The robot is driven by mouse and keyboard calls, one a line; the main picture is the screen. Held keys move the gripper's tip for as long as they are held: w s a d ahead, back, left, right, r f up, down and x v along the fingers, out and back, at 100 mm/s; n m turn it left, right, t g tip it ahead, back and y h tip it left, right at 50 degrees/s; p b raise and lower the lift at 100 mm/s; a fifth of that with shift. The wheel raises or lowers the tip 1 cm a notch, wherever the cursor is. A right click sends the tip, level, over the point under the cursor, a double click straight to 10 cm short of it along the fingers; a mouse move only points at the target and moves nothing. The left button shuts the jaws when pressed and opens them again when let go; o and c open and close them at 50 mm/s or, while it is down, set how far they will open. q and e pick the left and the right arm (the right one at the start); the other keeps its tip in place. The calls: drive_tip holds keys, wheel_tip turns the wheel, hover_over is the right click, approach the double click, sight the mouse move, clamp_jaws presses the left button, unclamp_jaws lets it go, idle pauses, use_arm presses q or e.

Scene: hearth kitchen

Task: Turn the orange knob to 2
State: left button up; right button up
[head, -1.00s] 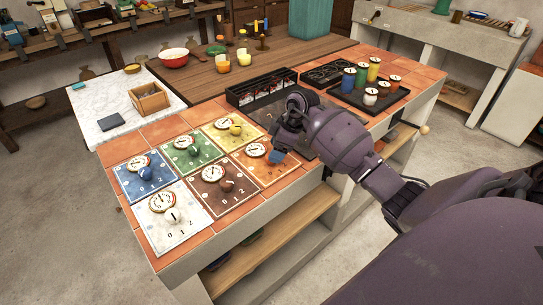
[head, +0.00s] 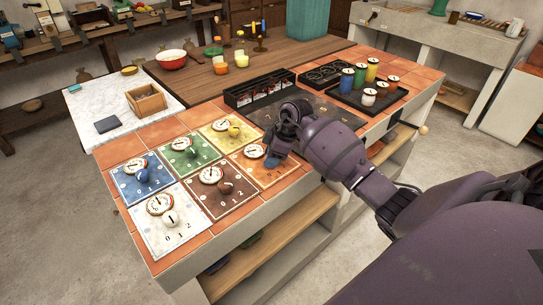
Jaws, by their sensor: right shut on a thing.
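The orange panel (head: 283,174) is at the right end of the back-to-front rows of dial panels on the tiled counter. Its white gauge (head: 254,151) shows at the panel's upper left. My right gripper (head: 272,161) is over the panel just right of the gauge and is shut. The orange knob is hidden behind the gripper, so its setting cannot be read. My left gripper is not in view.
Brown (head: 222,190), white (head: 168,222), blue (head: 142,178), green (head: 187,152) and yellow (head: 232,131) panels with knobs lie close by. The wooden worktop (head: 200,83) has free room.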

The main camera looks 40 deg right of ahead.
drive_tip(key=shift+r, duration=0.1)
drive_tip(key=shift+d+n+g+p, duration=0.1)
drive_tip(key=shift+n+g+p, duration=0.35)
drive_tip(key=shift+n, duration=0.65)
drive_tip(key=shift+w+n+y+p, duration=0.1)
drive_tip(key=shift+n+y+p, duration=0.2)
drive_tip(key=shift+n, duration=0.5)
drive_tip(key=shift+n+g, duration=0.45)
drive_tip(key=shift+n, duration=0.35)
drive_tip(key=shift+n+g, duration=0.7)
drive_tip(key=shift+n, duration=1)
drive_tip(key=shift+y, duration=0.3)
drive_tip(key=o, duration=0.9)
